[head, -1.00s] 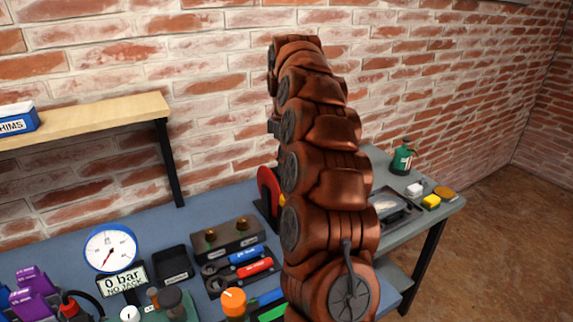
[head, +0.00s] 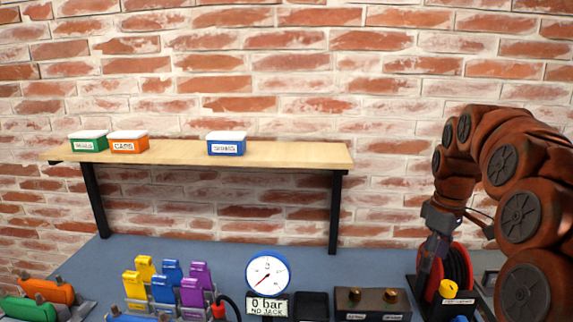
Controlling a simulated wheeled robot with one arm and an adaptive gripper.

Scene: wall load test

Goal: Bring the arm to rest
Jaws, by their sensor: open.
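My arm (head: 520,190) is at the right side of the head view. It arches up and over, and its end hangs down in front of the brick wall. My gripper (head: 430,272) points downward at the end of the arm, beside and partly in front of a red reel (head: 458,266) on the bench. It is open, and I see nothing held in it. Its fingertips are small and dark, so their exact distance from the reel and the bench cannot be told.
A blue-grey bench (head: 200,258) holds a 0 bar gauge (head: 268,272), a dark block with brass knobs (head: 372,302), a black tray (head: 311,305) and several coloured clamps (head: 165,285). A wooden shelf (head: 290,153) above carries three labelled boxes. Wall space between shelf and arm is clear.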

